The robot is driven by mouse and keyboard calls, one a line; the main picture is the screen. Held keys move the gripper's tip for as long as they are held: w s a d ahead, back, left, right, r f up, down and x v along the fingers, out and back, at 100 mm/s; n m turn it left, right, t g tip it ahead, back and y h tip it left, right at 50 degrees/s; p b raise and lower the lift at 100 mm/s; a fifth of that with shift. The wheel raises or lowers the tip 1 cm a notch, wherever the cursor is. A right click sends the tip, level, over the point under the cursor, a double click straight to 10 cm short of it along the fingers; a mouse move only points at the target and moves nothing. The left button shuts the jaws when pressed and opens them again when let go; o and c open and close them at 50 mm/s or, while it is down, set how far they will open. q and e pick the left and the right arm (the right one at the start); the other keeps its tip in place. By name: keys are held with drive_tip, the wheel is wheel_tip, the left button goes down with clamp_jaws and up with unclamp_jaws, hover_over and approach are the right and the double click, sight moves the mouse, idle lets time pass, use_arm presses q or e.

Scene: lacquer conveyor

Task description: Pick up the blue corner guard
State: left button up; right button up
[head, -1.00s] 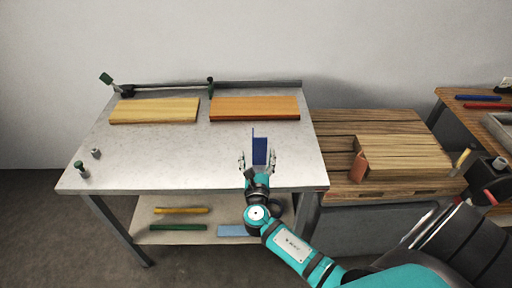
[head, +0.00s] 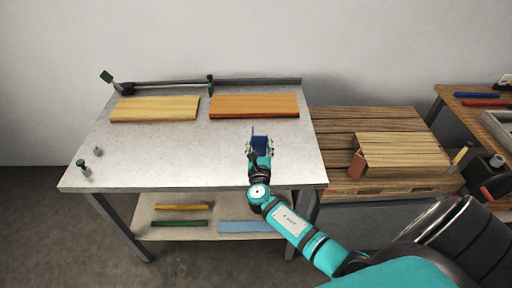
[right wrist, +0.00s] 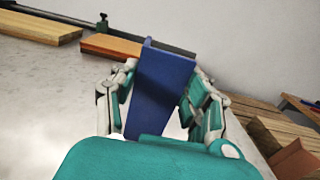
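The blue corner guard (head: 260,143) is a dark blue angled piece standing upright over the grey workbench, towards its right front. In the right wrist view the guard (right wrist: 163,85) rises between the two fingers, leaning slightly in the picture. My right gripper (head: 259,148) is around the guard, one finger on each side. The fingers of the right gripper (right wrist: 163,92) look close to the guard's edges, with narrow gaps, and do not look clamped on it. The guard's lower end is hidden by the gripper. My left gripper is not in view.
A pale board (head: 155,109) and an orange-brown board (head: 254,106) lie at the back of the workbench (head: 160,150). Small knobs stand at its left front corner. A wooden pallet (head: 345,125) with stacked wood is at right. The bench's middle is clear.

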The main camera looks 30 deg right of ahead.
drive_tip(key=c, duration=0.6)
drive_tip(key=shift+o, duration=0.2)
